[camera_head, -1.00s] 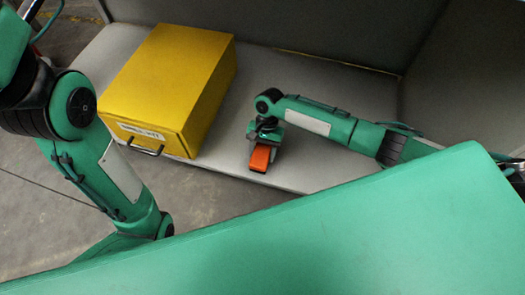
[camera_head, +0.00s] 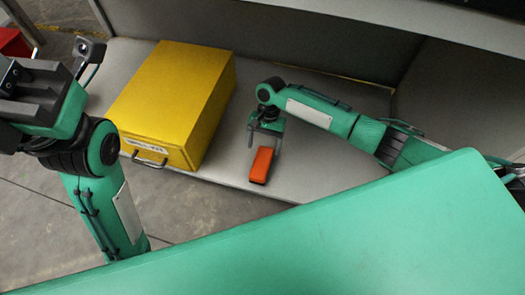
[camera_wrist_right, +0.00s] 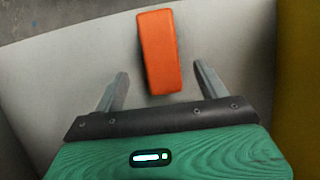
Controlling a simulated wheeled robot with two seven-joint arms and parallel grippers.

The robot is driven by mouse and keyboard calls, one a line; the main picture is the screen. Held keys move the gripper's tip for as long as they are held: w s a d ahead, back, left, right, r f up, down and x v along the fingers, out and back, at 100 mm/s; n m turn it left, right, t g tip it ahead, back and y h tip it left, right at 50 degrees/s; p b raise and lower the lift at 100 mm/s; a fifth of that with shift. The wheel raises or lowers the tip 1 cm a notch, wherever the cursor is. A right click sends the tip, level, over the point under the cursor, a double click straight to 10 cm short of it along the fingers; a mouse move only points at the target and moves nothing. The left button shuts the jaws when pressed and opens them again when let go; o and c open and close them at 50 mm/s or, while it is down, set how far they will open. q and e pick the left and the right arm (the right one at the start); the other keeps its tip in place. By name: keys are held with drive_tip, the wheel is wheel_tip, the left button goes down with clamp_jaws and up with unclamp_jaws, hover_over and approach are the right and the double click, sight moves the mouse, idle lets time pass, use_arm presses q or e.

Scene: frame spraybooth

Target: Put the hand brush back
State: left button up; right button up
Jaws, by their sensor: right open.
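The hand brush appears as an orange block (camera_head: 261,165) lying on the grey bench near its front edge, right of the yellow box. It also shows in the right wrist view (camera_wrist_right: 159,51), ahead of the fingers. My right gripper (camera_head: 264,144) is open and empty, just behind the brush; its two fingers (camera_wrist_right: 161,82) point toward the brush's near end with space on both sides. Any bristles are hidden. My left gripper (camera_head: 50,72) is at the far left, well away from the brush; its jaw state is unclear.
A yellow box (camera_head: 180,95) with a front handle and a white label stands left of the brush on the grey bench (camera_head: 313,165). Bare bench lies to the brush's right. A large green surface fills the foreground. A red object (camera_head: 14,42) shows at top left.

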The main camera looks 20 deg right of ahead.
drive_tip(key=shift+p+v, duration=0.45)
drive_tip(key=shift+v, duration=1.05)
